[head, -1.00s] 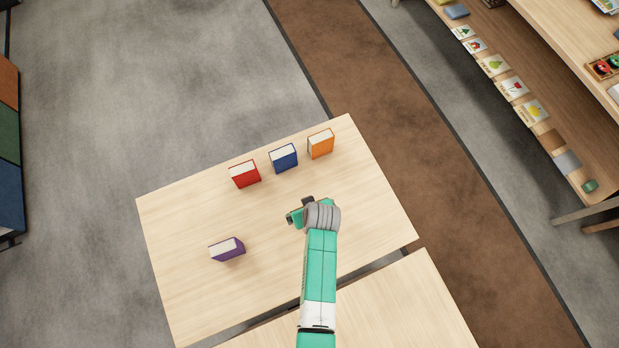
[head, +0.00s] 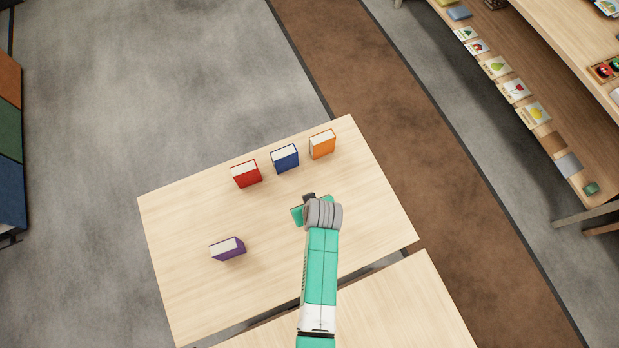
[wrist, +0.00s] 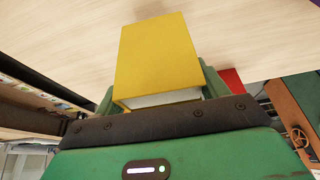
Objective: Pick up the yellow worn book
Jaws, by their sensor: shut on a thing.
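The yellow book (wrist: 158,55) shows in the wrist view, with its yellow cover facing the camera and its white page edge toward my gripper. My gripper (wrist: 155,92) is shut on it, with a green finger at each side of the book. In the head view my gripper (head: 311,212) is over the right half of the table, and my arm hides the yellow book there. I cannot tell from these views how far the book is from the table top.
On the light wood table (head: 190,215) stand a red book (head: 246,175), a blue book (head: 286,160) and an orange book (head: 322,146) along the far edge. The table's middle is clear. A shelf (head: 545,75) is at the right.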

